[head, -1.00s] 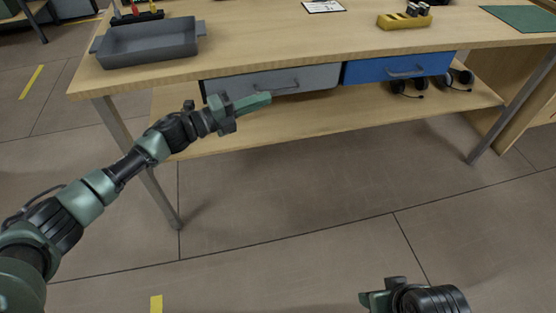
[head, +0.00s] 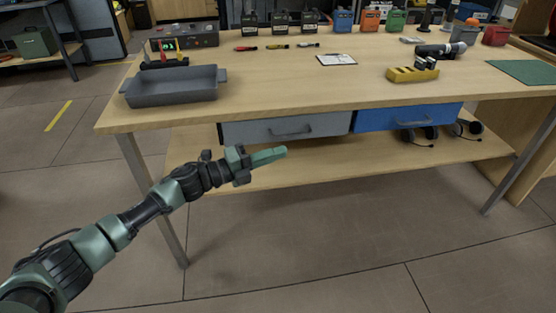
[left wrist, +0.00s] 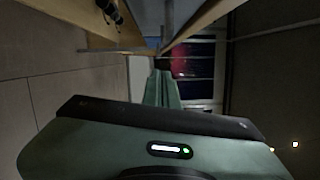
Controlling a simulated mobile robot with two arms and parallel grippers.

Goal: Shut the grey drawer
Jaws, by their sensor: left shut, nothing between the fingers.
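The grey drawer (head: 270,131) hangs under the front edge of the wooden workbench, left of a blue drawer. Its front, with a bar handle (head: 291,133), looks about in line with the blue drawer's front; I cannot tell whether a small gap remains. My left gripper (head: 280,153) is shut and empty, just below and in front of the grey drawer's lower edge, apparently apart from it. Its closed green fingers also show in the left wrist view (left wrist: 162,88). My right gripper is out of view.
The blue drawer (head: 408,117) adjoins on the right. A lower shelf (head: 350,172) holds headsets (head: 468,128). A grey tray (head: 172,98), a yellow block (head: 412,75) and several tools stand on the bench (head: 290,90).

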